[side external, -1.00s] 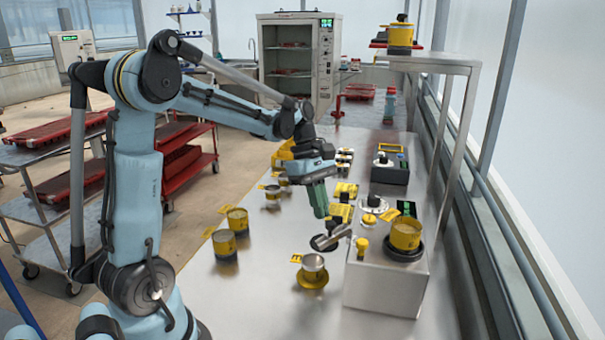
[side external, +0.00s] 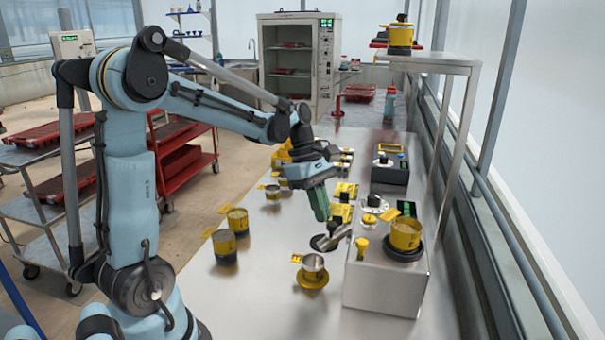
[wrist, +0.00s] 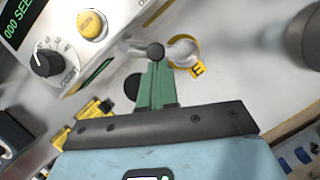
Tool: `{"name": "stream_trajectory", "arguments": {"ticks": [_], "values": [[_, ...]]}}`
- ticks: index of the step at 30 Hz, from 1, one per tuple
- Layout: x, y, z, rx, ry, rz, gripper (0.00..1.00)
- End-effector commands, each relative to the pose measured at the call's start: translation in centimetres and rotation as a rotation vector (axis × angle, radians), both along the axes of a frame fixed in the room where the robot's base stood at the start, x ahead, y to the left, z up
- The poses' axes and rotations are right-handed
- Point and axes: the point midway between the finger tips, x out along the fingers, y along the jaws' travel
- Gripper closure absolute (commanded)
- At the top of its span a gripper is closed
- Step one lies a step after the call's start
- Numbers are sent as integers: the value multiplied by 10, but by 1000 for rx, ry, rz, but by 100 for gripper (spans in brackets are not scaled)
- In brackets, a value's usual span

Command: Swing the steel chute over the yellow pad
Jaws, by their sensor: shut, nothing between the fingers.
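The steel chute (side external: 341,235) juts from the grey seeder box and slopes down to the left, its lower end by a black disc (side external: 319,242) on the bench. The yellow pad (side external: 313,282) lies nearer the camera, with a steel cup (side external: 313,264) on it. My gripper (side external: 323,218) is shut and empty, its green fingers pointing down at the chute's far side; I cannot tell whether they touch it. In the wrist view the shut fingertips (wrist: 156,62) are at a dark round knob (wrist: 156,52) by the chute (wrist: 131,47). The yellow pad's rim (wrist: 190,43) shows just right of it.
The seeder box (side external: 385,280) stands right of the chute, with a yellow pot (side external: 405,235), a yellow knob (side external: 362,245) and a dial on top. Two yellow-banded cups (side external: 225,246) stand to the left. Several small yellow-labelled items stand behind my gripper.

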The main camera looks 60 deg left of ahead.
Motion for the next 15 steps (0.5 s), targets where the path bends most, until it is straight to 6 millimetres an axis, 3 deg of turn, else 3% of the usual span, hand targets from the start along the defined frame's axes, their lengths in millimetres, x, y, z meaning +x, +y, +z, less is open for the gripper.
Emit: {"name": "stream_trajectory", "arguments": {"ticks": [6,15], "values": [[-8,37,0,1,2,11,100],[-13,55,51,1,0,5,100]]}}
